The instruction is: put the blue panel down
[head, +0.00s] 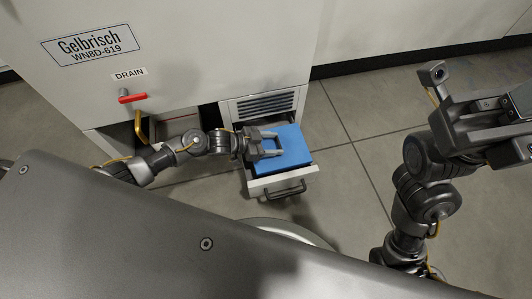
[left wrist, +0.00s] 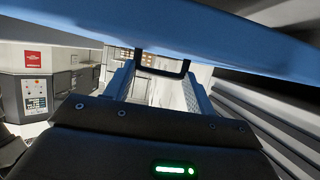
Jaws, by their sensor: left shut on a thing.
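The blue panel (head: 296,146) is a flat blue block at the open drawer (head: 257,187) low on the machine's front. My left gripper (head: 277,144) reaches in from the left and is shut on the panel, with its fingers over the panel's left part. In the left wrist view the panel (left wrist: 230,35) is a wide blue band across the top, close to the fingertips. I cannot tell whether the panel rests on the drawer or hangs just above it. My right gripper (head: 478,112) is raised at the far right, away from the panel; its jaw state is unclear.
Tiled floor (head: 355,130) to the right is clear.

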